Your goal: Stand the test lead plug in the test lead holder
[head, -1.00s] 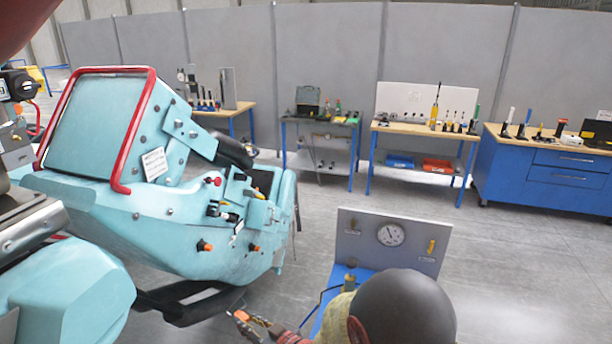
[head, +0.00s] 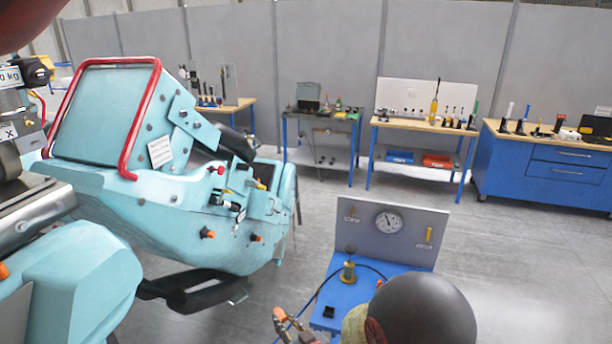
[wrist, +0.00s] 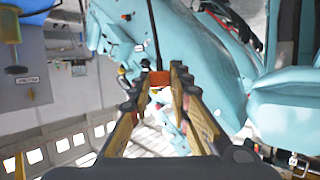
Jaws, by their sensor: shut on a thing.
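My gripper (head: 285,320) is low in the head view, just left of a blue bench (head: 375,280). In the wrist view my gripper (wrist: 160,85) has its fingertips closed on an orange plug (wrist: 159,78), with a thin dark lead running up from it. The plug also shows as a small orange patch in the head view (head: 279,313). A small black square block (head: 328,312) sits on the bench near the gripper, apart from it; I cannot tell for sure whether it is the test lead holder.
The bench carries a grey panel (head: 355,235) with a gauge (head: 389,221), and a brass fitting (head: 348,272) with a dark hose. The teal coaster car (head: 120,205) stands left. Work tables line the back wall. Open floor lies between.

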